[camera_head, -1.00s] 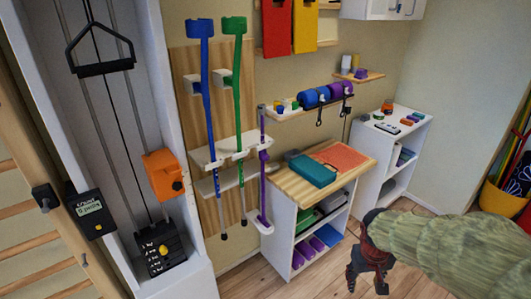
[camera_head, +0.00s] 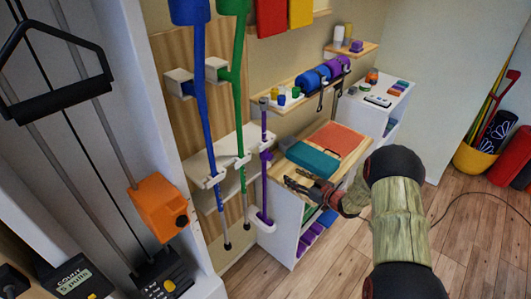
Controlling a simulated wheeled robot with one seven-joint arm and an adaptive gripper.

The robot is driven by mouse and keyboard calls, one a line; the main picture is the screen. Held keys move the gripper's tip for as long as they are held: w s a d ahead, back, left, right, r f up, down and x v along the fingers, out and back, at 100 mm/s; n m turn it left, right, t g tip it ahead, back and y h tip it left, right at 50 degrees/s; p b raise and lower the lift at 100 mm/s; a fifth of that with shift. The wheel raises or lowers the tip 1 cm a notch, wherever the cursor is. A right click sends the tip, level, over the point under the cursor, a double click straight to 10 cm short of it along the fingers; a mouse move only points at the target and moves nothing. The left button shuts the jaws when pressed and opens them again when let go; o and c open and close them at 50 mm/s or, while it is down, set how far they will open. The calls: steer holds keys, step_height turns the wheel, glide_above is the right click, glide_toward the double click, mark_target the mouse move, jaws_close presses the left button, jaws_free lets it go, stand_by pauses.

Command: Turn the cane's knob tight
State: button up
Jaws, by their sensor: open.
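The purple cane (camera_head: 264,182) stands upright in a white holder at the wall board, right of the green crutch. A wider purple collar (camera_head: 266,155) sits partway up it; a separate knob is too small to make out. The cane's foot is in a white cup (camera_head: 264,222). My gripper (camera_head: 290,180) is open and empty, to the right of the cane and apart from it in the picture. Its fingers point left, in front of the cabinet's wooden top.
A blue crutch (camera_head: 203,100) and a green crutch (camera_head: 239,90) hang left of the cane. A teal case (camera_head: 312,159) and an orange mat (camera_head: 335,139) lie on the cabinet (camera_head: 285,235). A pulley machine with an orange box (camera_head: 158,208) stands left.

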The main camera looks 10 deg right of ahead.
mark_target(270, 157)
steer(key=a+r+n+t+y, duration=0.1)
steer(key=a+r+y, duration=0.2)
steer(key=r, duration=0.3)
steer(key=b+x, duration=0.1)
steer(key=x, duration=0.6)
steer(key=shift+s+a+r, duration=0.15)
steer(key=shift+a+r, duration=0.05)
steer(key=shift+a, duration=0.2)
steer(key=shift+c, duration=1.3)
jaws_close()
